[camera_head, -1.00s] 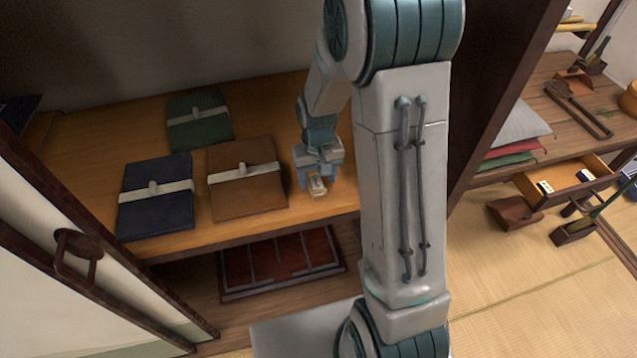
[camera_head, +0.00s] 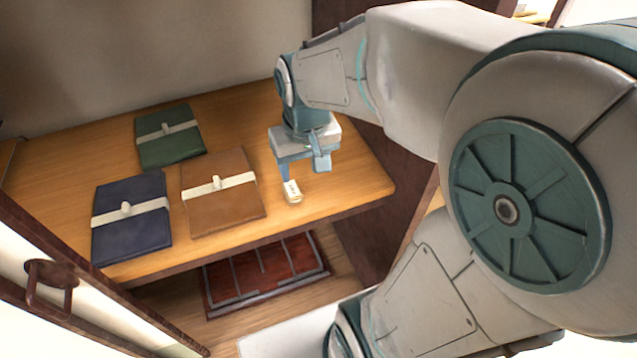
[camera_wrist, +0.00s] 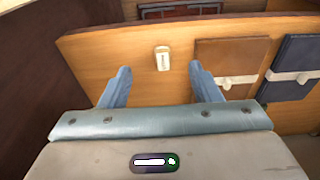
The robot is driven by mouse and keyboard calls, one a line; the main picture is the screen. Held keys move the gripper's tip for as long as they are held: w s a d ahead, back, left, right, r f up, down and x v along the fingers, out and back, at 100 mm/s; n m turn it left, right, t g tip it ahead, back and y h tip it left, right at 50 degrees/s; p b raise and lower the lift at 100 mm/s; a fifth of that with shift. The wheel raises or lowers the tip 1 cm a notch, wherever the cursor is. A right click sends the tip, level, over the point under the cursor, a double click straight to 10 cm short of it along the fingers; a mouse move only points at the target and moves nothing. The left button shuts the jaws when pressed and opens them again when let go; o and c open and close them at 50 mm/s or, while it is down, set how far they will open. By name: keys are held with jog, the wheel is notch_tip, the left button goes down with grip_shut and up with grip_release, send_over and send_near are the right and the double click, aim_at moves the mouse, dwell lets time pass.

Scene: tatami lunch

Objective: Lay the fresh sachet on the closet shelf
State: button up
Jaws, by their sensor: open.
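The sachet (camera_head: 292,191) is a small pale packet with dark marks. It lies on the closet shelf (camera_head: 350,180), to the right of the brown folder and near the front edge. In the wrist view the sachet (camera_wrist: 162,59) lies on the bare wood, beyond and between my fingertips. My gripper (camera_head: 303,172) is open and empty, a little above and behind the sachet, apart from it. In the wrist view the two blue fingers of my gripper (camera_wrist: 160,70) are spread wide with nothing between them.
A brown folder (camera_head: 205,205), a navy folder (camera_head: 130,235) and a green folder (camera_head: 175,150) with pale bands lie on the shelf's left part. A red panel with grey bars (camera_head: 225,283) lies below the shelf. A sliding door with a dark handle (camera_head: 48,290) stands front left.

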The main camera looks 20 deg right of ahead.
jog(key=s+r+t, duration=0.1)
jog(key=s+r, duration=0.1)
jog(key=s, duration=0.5)
jog(key=shift+s+d, duration=0.2)
jog(key=shift+s, duration=0.1)
